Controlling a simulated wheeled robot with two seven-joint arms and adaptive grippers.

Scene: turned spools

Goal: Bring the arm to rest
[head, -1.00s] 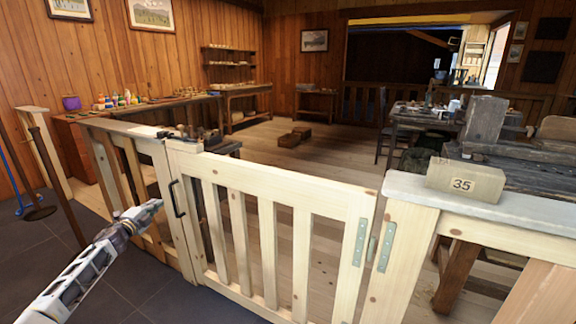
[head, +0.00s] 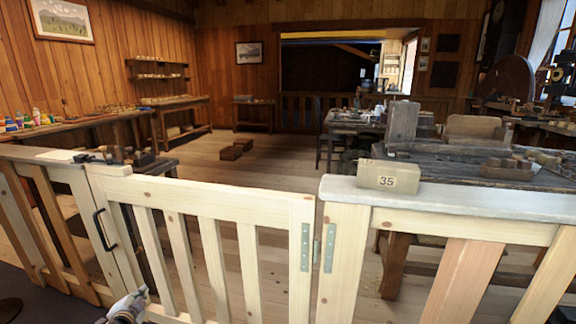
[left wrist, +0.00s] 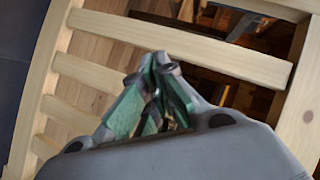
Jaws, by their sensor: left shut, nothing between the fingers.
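My left gripper (head: 138,298) shows at the lower edge of the head view, in front of the lower part of the pale wooden gate (head: 210,192). In the left wrist view its fingers (left wrist: 152,72) meet at the tips and hold nothing. The gate's slats and a rail lie behind the fingers there; I cannot tell how close they are. My right gripper is in neither view.
The gate with its black handle (head: 104,230) stands in a pale fence across my front. A block marked 35 (head: 389,176) sits on the grey-topped ledge (head: 470,202) at the right. Beyond are workbenches, a table and open wooden floor.

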